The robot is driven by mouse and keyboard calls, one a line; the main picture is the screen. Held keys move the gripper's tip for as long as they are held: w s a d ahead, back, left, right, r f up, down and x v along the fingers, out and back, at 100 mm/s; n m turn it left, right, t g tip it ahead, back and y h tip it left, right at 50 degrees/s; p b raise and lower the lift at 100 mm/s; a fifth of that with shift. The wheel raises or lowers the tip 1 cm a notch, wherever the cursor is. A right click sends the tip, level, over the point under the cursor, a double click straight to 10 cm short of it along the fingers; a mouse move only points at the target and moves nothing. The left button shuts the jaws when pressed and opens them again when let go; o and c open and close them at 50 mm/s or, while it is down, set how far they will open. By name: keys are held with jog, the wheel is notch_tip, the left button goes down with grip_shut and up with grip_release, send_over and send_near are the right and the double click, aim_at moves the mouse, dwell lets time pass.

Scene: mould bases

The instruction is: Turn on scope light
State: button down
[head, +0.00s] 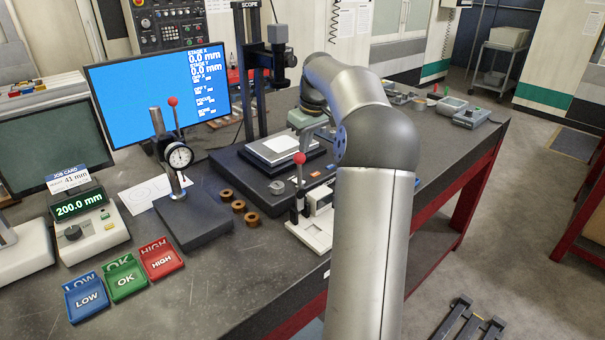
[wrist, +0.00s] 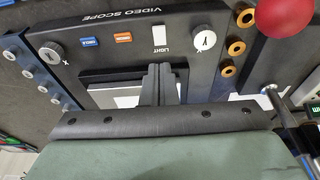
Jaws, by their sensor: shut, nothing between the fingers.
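The video scope (head: 255,172) stands on the bench with a dark base, a column and a pale stage plate. In the wrist view its front panel (wrist: 190,62) shows the white switch marked LIGHT (wrist: 159,38), between an orange button (wrist: 123,37) and the knob marked Y (wrist: 203,39). My gripper (wrist: 160,70) is shut and empty. In the wrist view its fingertips lie just below the light switch and appear apart from it; the height gap cannot be told. In the head view my arm partly hides the scope's front right.
A red ball-topped lever (head: 299,159) stands close by the scope's front; a red ball (wrist: 286,14) fills the wrist view's upper right corner. Brass rings (head: 238,206) lie left of it. A dial gauge stand (head: 193,215) and coloured trays (head: 126,278) are further left.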

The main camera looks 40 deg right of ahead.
jog(key=x, duration=0.3)
jog(key=s+x, duration=0.1)
jog(key=x, duration=0.2)
jog(key=p+x, duration=0.1)
jog(key=x, duration=0.3)
jog(key=shift+s+d+f, duration=0.1)
jog(key=shift+f, duration=0.15)
